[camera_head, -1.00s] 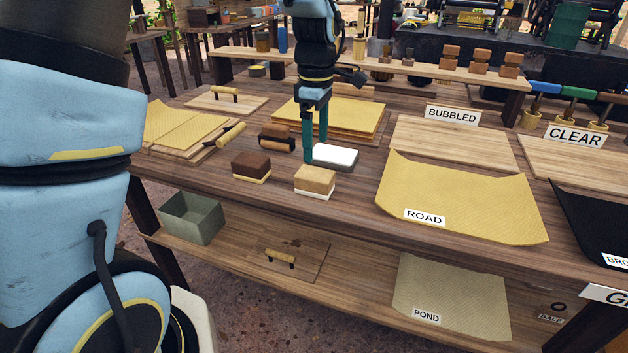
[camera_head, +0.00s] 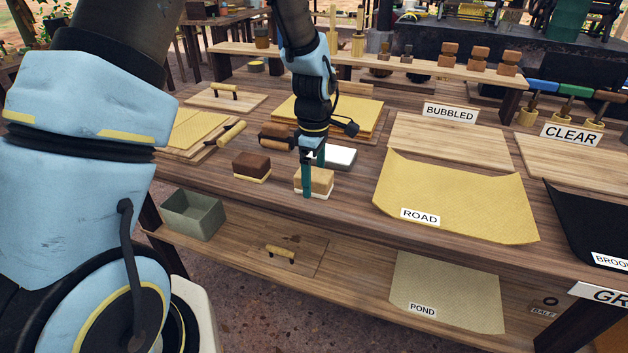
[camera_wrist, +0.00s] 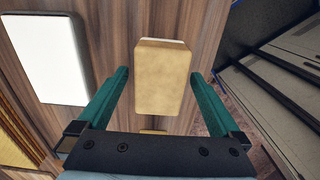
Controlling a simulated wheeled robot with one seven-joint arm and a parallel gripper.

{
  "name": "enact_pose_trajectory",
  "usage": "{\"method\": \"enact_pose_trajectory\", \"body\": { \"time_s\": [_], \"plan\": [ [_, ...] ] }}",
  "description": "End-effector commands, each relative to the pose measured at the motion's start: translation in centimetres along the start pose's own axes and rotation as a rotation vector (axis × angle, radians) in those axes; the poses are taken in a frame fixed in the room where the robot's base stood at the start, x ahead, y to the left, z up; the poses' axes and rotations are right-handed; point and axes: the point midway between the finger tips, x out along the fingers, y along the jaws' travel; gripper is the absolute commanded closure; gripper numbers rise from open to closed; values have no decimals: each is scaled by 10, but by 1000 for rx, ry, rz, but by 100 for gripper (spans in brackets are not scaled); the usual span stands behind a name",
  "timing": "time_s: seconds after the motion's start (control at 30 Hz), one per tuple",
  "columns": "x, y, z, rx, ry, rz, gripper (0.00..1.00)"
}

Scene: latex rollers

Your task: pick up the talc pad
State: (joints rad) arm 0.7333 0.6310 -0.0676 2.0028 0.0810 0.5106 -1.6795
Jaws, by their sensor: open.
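A small tan block with a white base (camera_head: 321,182) sits near the table's front edge; I take it to be the talc pad, though no label shows. My gripper (camera_head: 312,181) points down over it, open and empty. One finger shows in front of the block, the other is partly hidden behind it. In the wrist view the tan top (camera_wrist: 162,78) lies between the two spread fingers (camera_wrist: 160,75), with a gap on each side. A white-topped pad (camera_head: 341,157) lies just behind to the right, and at left in the wrist view (camera_wrist: 45,60).
A dark brown block with a cream base (camera_head: 251,166) stands to the left. A wooden-handled roller (camera_head: 275,135) lies behind. The yellow ROAD sheet (camera_head: 455,195) is to the right. The table's front edge is close; a lower shelf (camera_head: 350,270) holds a grey bin (camera_head: 192,214).

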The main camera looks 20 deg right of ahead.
Motion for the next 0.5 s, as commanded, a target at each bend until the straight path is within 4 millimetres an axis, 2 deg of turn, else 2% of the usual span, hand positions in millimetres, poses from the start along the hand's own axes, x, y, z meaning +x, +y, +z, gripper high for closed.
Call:
{"method": "enact_pose_trajectory", "body": {
  "time_s": [0.07, 0.5],
  "plan": [
    [0, 0, 0, 0, 0, 0, 2],
    [0, 0, 0, 0, 0, 0, 52]
  ]
}}
